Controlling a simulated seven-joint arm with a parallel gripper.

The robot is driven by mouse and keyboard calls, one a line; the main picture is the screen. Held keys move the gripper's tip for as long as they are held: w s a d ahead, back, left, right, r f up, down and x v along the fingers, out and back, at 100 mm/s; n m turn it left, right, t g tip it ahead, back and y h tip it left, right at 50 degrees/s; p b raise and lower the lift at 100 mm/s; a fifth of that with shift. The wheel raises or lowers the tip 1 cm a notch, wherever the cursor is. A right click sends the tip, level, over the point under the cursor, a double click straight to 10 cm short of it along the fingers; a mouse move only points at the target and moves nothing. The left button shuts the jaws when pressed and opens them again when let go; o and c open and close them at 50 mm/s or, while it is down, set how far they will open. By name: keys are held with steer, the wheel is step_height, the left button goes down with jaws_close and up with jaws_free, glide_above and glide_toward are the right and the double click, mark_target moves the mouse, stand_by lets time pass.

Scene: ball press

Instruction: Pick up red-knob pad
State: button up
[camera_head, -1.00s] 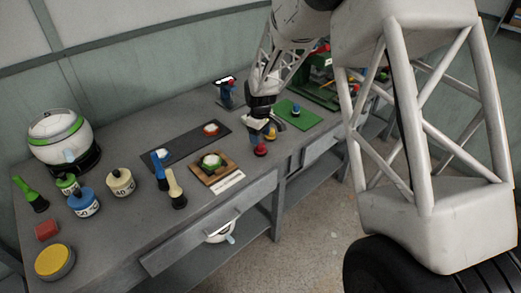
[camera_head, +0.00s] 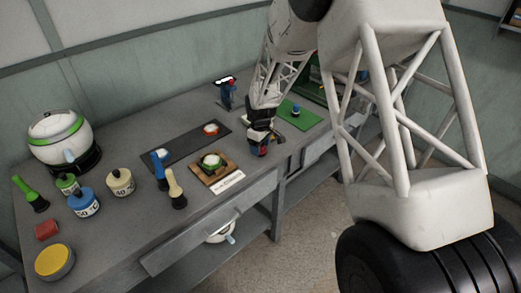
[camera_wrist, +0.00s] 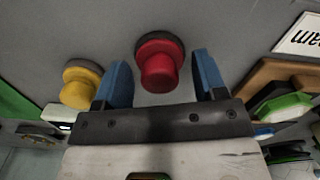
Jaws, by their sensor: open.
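The red-knob pad (camera_wrist: 160,64) has a red cylindrical knob on a dark round base and stands on the table. In the wrist view it lies between and just beyond the two blue fingers of my gripper (camera_wrist: 162,82), which is open and empty. The fingers look apart from the knob on both sides. In the head view my gripper (camera_head: 260,152) is low over the front edge of the table and hides most of the red-knob pad.
A yellow-knob pad (camera_wrist: 82,84) stands just left of my left finger in the wrist view. A wooden board (camera_head: 236,172) with a green ring lies beside my gripper. A green mat (camera_head: 300,118) with a blue-knob piece lies behind to the right.

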stand_by(0.3)
steer(key=c, duration=1.1)
steer(key=shift+r, duration=0.1)
steer(key=shift+r, duration=1.5)
steer(key=shift+s+d+r, duration=0.1)
steer(key=shift+s+r, duration=0.1)
steer(key=shift+s, duration=0.1)
steer(key=s+d+r, duration=0.1)
steer(key=s+d, duration=0.3)
steer(key=s, duration=1)
steer(key=shift+s+r, duration=0.2)
steer(key=shift+s, duration=0.15)
steer(key=shift+d, duration=0.1)
